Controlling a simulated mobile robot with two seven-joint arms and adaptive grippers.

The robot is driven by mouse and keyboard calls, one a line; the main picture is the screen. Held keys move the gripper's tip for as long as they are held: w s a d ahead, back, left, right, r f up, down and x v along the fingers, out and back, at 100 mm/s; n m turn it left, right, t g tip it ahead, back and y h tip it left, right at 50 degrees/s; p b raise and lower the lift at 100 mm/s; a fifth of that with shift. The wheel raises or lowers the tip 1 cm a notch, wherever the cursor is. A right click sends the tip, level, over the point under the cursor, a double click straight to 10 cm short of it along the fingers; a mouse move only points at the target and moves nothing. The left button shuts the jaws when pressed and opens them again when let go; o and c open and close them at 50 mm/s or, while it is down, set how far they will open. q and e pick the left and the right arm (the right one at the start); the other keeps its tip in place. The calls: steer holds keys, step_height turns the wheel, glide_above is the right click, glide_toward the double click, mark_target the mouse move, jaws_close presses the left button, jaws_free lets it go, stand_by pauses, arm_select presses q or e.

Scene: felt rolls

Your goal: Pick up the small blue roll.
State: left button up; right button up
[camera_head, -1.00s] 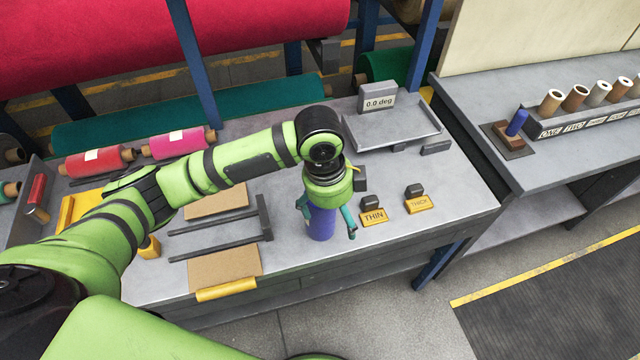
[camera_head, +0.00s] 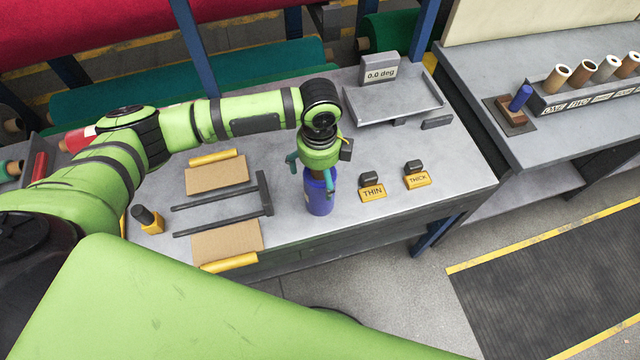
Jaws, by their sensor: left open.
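A small blue roll (camera_head: 320,197) stands upright on the grey bench, near its front edge and to the right of the dark forked rack. My left gripper (camera_head: 311,172) points down over it with its teal fingers spread. One finger is up and left of the roll's top, and the other overlaps the top in the picture. I cannot tell if either finger touches the roll. The gripper partly hides the roll's upper end. My right gripper is not in view.
The dark forked rack (camera_head: 264,190) lies left of the roll. Yellow THIN (camera_head: 372,192) and THICK (camera_head: 417,181) blocks stand to the right. A grey tray (camera_head: 393,103) with a 0.0 deg display is behind. A blue peg (camera_head: 521,97) stands on the right-hand bench.

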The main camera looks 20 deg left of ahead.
arm_select(q)
steer(key=c, duration=1.5)
steer(key=shift+r, duration=0.1)
